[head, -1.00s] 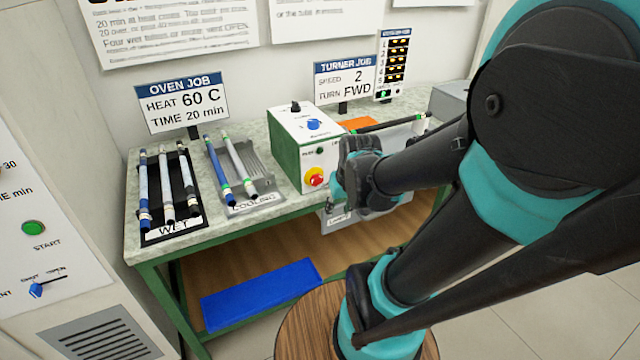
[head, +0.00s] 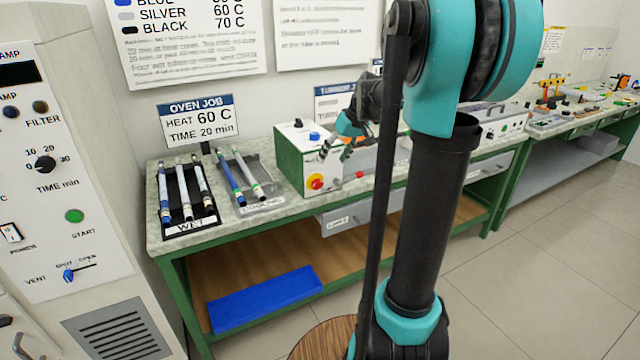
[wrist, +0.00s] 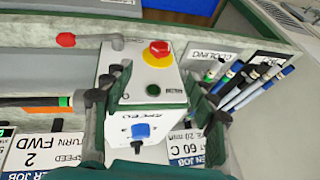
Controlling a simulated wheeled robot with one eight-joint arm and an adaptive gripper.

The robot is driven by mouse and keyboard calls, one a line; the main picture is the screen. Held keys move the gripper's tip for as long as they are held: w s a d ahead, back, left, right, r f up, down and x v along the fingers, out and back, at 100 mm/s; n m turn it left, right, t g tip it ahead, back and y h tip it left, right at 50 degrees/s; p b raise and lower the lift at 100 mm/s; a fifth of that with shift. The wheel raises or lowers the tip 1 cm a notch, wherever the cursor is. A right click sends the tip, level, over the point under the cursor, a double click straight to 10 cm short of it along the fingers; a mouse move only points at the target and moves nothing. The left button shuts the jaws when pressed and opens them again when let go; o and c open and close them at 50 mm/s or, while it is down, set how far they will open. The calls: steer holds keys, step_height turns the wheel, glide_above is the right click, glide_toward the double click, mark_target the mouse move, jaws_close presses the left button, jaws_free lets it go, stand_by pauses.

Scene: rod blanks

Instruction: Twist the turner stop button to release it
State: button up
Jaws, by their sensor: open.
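The turner stop button (head: 316,182) is a red knob on a yellow collar, low on the white front panel of the green turner box (head: 290,160). In the wrist view the button (wrist: 158,50) shows uncovered, beyond the dark fingers. My gripper (head: 334,150) is open and empty, above and to the right of the button in the head view and apart from it. In the wrist view my gripper (wrist: 155,92) has its fingers spread either side of the box's image. Whether the button is pressed in or out cannot be told.
A blue speed knob (wrist: 141,131) sits on the box top. A wet rack (head: 187,222) and a cooling rack (head: 262,205) with rods stand left of the box. A red-ended crank (wrist: 68,39) sticks out beside the box. A blue mat (head: 264,298) lies on the lower shelf.

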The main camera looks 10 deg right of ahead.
mark_target(322, 182)
steer(key=x, duration=1.3)
steer(key=c, duration=1.2)
steer(key=shift+d, duration=0.1)
steer(key=y, duration=0.1)
steer(key=m+g+y, duration=0.1)
steer(key=y, duration=0.1)
steer(key=shift+w+d+y, duration=0.15)
steer(key=shift+d+y, duration=0.15)
steer(key=shift+d, duration=0.05)
steer(key=shift+d+f+m+g+y, duration=0.1)
steer(key=shift+m+g+y, duration=0.1)
steer(key=shift+y, duration=0.7)
steer(key=shift+f+m+g+y, duration=0.1)
steer(key=shift+m+y, duration=0.1)
steer(key=shift+y, duration=0.7)
steer(key=shift+w, duration=0.1)
